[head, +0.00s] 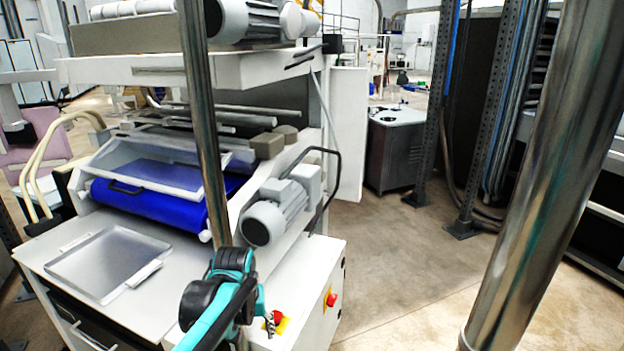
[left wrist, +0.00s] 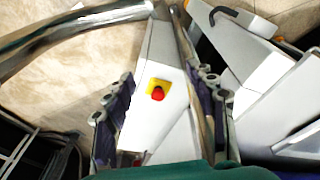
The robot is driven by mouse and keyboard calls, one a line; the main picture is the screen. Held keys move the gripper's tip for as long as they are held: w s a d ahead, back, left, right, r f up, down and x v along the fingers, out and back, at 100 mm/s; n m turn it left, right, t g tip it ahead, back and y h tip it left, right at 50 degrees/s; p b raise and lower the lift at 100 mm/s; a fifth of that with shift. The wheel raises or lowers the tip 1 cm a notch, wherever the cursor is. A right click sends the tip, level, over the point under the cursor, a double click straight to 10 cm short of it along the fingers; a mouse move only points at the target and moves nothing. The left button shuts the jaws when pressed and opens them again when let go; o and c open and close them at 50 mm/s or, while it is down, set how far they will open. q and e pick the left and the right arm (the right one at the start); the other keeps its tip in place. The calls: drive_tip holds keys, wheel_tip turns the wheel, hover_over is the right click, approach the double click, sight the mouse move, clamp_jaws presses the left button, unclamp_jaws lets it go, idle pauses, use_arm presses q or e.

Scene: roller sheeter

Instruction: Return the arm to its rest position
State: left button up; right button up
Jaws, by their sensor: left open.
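My left arm, teal and black, rises from the bottom of the head view in front of the roller sheeter (head: 310,287). Its gripper (head: 269,322) is small and partly hidden there, near the red button on a yellow plate (head: 278,317). In the left wrist view, the two dark fingers of my left gripper (left wrist: 166,78) are spread apart with nothing between them. Beyond the gap a red button on a yellow plate (left wrist: 157,92) shows on the white housing. I cannot tell how far the fingers are from it. My right gripper is not in view.
A metal tray (head: 108,262) lies on the sheeter's white top, below the blue roller belt (head: 150,204). A second red button (head: 331,299) is on the side face. Shiny posts (head: 203,120) (head: 545,190) stand close by. Floor (head: 400,260) to the right is clear.

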use_arm(q)
drive_tip(key=s+a+t, duration=0.2)
drive_tip(key=s, duration=0.6)
drive_tip(key=s+a+m+t, duration=0.1)
drive_tip(key=s+a+t, duration=0.1)
drive_tip(key=s, duration=0.6)
drive_tip(key=shift+s+m+t, duration=0.25)
drive_tip(key=shift+m+t, duration=0.05)
drive_tip(key=shift+t, duration=0.4)
drive_tip(key=shift+f, duration=0.1)
